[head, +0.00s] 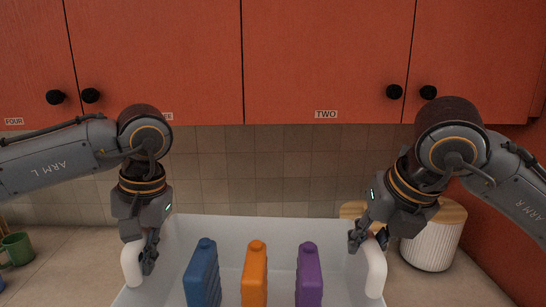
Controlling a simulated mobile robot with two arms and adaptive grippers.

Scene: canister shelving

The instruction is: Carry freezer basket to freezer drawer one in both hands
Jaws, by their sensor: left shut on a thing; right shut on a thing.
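The freezer basket (265,225) is a white open bin at the bottom middle of the head view. It holds a blue canister (203,275), an orange canister (255,277) and a purple canister (309,277), all upright in a row. My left gripper (141,262) is shut on the white handle at the basket's left side. My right gripper (370,246) is shut on the white handle at its right side. The basket's near part is cut off by the lower frame edge. No freezer drawer is in view.
Red cabinets (160,50) with black knobs and labels, one reading TWO (326,114), hang above a tiled wall. A white ribbed jar (432,243) with a wooden lid stands on the counter (70,262) behind my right gripper. A green mug (17,250) is at far left.

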